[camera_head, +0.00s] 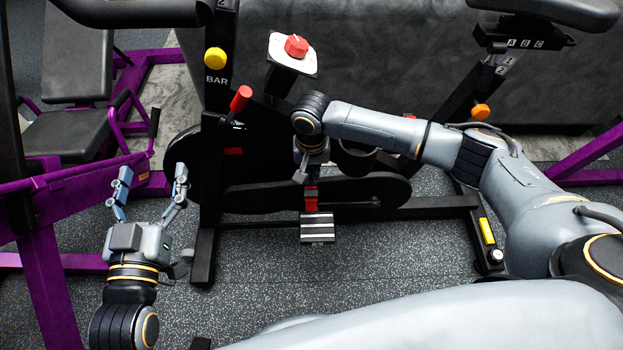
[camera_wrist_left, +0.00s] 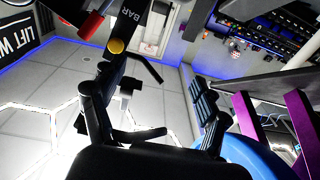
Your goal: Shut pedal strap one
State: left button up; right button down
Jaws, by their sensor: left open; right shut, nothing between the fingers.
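The pedal (camera_head: 317,229), striped light grey and black, hangs low on the near side of the exercise bike. A red strap (camera_head: 311,194) stands up just above and behind it; whether it is shut is hard to tell. My right gripper (camera_head: 304,178) points down from above, shut, its fingertips at or just above the top of the strap. The arm hides part of the crank area, and contact cannot be told. My left gripper (camera_head: 153,181) is open and empty, left of the bike frame, away from the pedal; its spread fingers show in the left wrist view (camera_wrist_left: 150,105).
The bike has a red lever (camera_head: 240,99), a yellow knob (camera_head: 215,58) marked BAR and a red knob (camera_head: 296,46) on a white plate. A purple-framed bench (camera_head: 70,133) stands at the left, close to my left gripper. Speckled floor (camera_head: 370,250) is clear before the bike.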

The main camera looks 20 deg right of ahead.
pick_arm(q)
jog(key=shift+d+r+t, duration=0.1)
jog(key=shift+r+t, duration=0.4)
jog(key=shift+r, duration=0.35)
pick_arm(e)
jog(key=shift+f, duration=0.4)
pick_arm(q)
jog(key=shift+f, duration=0.1)
